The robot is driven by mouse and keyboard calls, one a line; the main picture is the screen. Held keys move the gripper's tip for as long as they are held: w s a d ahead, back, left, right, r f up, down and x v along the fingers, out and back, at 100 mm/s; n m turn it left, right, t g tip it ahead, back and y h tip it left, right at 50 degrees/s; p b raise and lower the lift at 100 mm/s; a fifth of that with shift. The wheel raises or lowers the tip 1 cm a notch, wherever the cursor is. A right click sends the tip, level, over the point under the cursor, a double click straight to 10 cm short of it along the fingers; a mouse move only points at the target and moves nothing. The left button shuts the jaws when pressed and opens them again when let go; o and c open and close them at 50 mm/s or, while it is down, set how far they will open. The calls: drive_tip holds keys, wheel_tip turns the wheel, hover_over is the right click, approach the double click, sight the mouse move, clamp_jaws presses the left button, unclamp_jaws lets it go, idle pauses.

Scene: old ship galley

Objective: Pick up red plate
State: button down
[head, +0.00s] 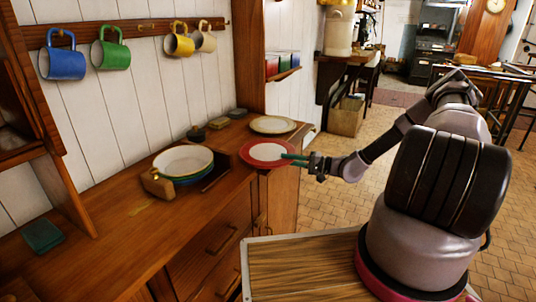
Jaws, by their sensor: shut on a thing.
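The red plate (249,161) has a red rim and a white centre. It is in the head view at the right edge of the wooden counter, near the front corner. My gripper (296,158) reaches in from the right and is shut on the plate's right rim. The plate looks roughly level. I cannot tell whether it rests on the counter or is slightly above it.
A cream plate (272,117) lies just behind the red plate. Mugs, such as a blue mug (62,63), hang on the wall rail.

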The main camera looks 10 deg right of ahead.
idle(0.3)
wheel_tip(320, 180, up, 10)
drive_tip(key=shift+r, duration=0.1)
idle(0.4)
idle(0.7)
